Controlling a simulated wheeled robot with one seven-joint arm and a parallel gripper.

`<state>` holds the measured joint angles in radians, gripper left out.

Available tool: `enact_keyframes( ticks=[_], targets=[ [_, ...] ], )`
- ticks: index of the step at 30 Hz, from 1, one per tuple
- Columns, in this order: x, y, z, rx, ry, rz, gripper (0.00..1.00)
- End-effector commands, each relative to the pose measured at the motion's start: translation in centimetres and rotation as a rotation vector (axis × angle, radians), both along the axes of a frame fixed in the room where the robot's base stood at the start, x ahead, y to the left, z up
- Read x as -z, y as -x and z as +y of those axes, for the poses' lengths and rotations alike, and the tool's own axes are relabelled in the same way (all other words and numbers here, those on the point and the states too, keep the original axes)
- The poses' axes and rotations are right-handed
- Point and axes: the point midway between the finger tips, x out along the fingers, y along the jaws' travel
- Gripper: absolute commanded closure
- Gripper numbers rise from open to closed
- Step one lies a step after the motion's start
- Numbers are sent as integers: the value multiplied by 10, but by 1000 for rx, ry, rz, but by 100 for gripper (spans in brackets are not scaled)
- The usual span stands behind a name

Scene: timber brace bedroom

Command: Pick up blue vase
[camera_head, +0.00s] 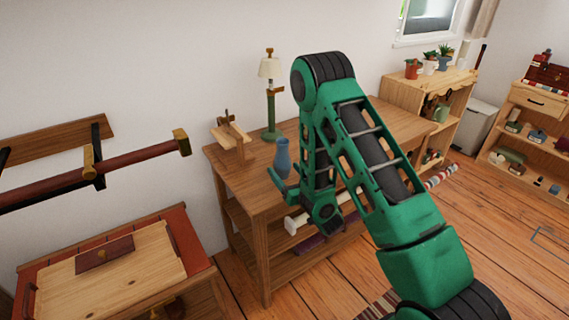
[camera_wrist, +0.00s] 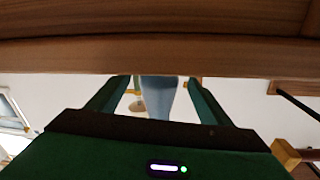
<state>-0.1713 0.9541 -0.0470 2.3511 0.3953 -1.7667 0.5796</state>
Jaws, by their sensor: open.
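The blue vase (camera_head: 283,153) stands upright near the front edge of the wooden table (camera_head: 245,190) in the head view. In the wrist view, which looks upside down, the vase (camera_wrist: 158,98) shows between the two green fingers of my gripper (camera_wrist: 160,82). My gripper is open, with one finger on each side of the vase in that view. No contact between fingers and vase is visible. In the head view, one green finger shows just left of the vase, and my arm hides the rest of the gripper and the table area to its right.
A lamp with a green stem (camera_head: 270,100) and a small wooden stand (camera_head: 231,137) are on the table behind the vase. A wall rail (camera_head: 140,155) and a red-edged cabinet (camera_head: 130,278) are at left. A shelf with potted plants (camera_head: 447,83) stands at right.

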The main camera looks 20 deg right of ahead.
Motion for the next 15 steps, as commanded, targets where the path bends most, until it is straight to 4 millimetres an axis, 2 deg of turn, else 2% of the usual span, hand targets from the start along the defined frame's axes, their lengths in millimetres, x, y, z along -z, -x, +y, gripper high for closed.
enact_keyframes(
  ticks=[3,10,15],
  targets=[
    [0,-13,3,-1,1,-1,27],
    [-1,-28,5,0,3,-1,27],
    [-2,-52,11,0,4,-1,27]
  ],
)
